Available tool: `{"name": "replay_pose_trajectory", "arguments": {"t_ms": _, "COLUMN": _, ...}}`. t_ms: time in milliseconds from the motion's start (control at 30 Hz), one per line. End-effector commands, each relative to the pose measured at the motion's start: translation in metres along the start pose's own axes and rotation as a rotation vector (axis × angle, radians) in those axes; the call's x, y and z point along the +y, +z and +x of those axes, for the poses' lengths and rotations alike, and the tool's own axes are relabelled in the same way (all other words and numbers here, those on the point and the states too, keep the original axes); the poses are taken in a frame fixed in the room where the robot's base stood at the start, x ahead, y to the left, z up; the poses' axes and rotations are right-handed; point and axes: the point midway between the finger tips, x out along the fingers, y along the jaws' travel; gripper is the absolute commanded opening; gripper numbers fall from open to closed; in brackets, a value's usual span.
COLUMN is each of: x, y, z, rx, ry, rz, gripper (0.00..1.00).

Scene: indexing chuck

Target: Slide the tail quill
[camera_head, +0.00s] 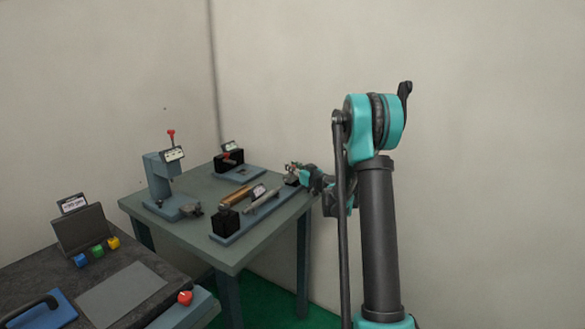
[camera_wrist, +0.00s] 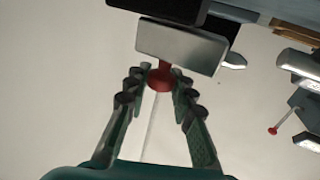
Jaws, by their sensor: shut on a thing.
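A red knob (camera_wrist: 160,78) sits on a short red stem at the face of a pale grey block (camera_wrist: 180,47). My gripper (camera_wrist: 158,80) has its two fingers on either side of the knob and is shut on it. A grey pointed tip (camera_wrist: 235,60) sticks out beside the block, and a black body (camera_wrist: 165,8) lies at the block's far side. In the head view my gripper (camera_head: 294,173) is at the right end of a long blue-grey base (camera_head: 240,233). My arm and gripper hide most of the tail end there.
The base carries a black block (camera_head: 225,221) at its left end. A brass bar (camera_head: 235,197) and a silver bar (camera_head: 263,201) lie between. A press (camera_head: 160,175) and another black fixture (camera_head: 229,160) stand on the same table (camera_head: 165,226). A dark bench (camera_head: 55,270) is front left.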

Motion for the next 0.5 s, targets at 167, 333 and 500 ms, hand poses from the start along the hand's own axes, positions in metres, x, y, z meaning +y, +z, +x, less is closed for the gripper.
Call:
{"name": "replay_pose_trajectory", "arguments": {"t_ms": 167, "x": -0.001, "y": 0.000, "z": 0.000, "rx": 0.000, "ry": 0.000, "rz": 0.000, "gripper": 0.00}}
{"name": "replay_pose_trajectory", "arguments": {"t_ms": 333, "x": -0.018, "y": 0.000, "z": -0.007, "rx": 0.000, "ry": -0.002, "rz": 0.000, "gripper": 0.00}}
{"name": "replay_pose_trajectory", "arguments": {"t_ms": 500, "x": -0.029, "y": 0.000, "z": -0.012, "rx": 0.000, "ry": -0.001, "rz": 0.000, "gripper": 0.00}}
